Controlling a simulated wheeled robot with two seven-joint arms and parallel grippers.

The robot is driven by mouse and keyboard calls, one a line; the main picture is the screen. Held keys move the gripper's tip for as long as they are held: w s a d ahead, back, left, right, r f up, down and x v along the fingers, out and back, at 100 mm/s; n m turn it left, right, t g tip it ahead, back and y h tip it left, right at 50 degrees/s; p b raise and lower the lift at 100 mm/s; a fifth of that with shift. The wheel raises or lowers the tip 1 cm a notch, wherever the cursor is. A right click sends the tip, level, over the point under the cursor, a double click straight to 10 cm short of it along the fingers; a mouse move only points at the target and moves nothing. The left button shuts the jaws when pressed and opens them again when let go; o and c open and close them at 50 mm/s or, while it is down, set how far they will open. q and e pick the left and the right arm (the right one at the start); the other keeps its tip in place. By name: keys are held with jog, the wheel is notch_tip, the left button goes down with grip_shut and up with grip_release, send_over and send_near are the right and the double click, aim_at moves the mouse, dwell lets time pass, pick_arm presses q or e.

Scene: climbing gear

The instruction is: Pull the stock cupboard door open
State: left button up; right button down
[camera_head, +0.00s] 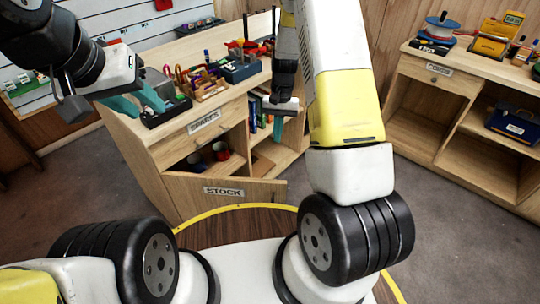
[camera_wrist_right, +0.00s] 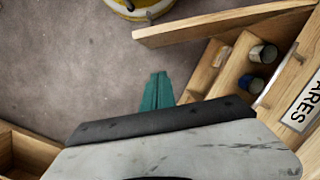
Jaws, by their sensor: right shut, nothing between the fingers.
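The stock cupboard door (camera_head: 235,188), a light wooden panel labelled STOCK, stands swung out from the wooden cabinet (camera_head: 165,150), with a wide gap showing the shelf inside. In the right wrist view the door (camera_wrist_right: 220,25) juts out across the top. My right gripper (camera_head: 278,127) is shut and empty, in front of the cabinet's right part and beyond the door's free edge. Its teal fingertips (camera_wrist_right: 158,82) are together over the floor, apart from the door. My left gripper (camera_head: 137,102) is open and empty by the cabinet top's left end.
A red mug (camera_head: 221,151) and a dark cup stand inside the cupboard. A drawer labelled SPARES (camera_head: 204,122) is above. Trays, carabiners and a blue box (camera_head: 240,68) crowd the cabinet top. Another cabinet (camera_head: 435,85) stands right. Grey floor (camera_head: 450,235) between is clear.

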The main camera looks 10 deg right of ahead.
jog(key=s+f, duration=0.3)
jog(key=f, duration=0.4)
jog(key=s+a+f, duration=0.1)
jog(key=s+f, duration=0.2)
jog(key=f, duration=0.5)
jog(key=shift+a+g, duration=0.15)
jog(key=shift+g, duration=0.25)
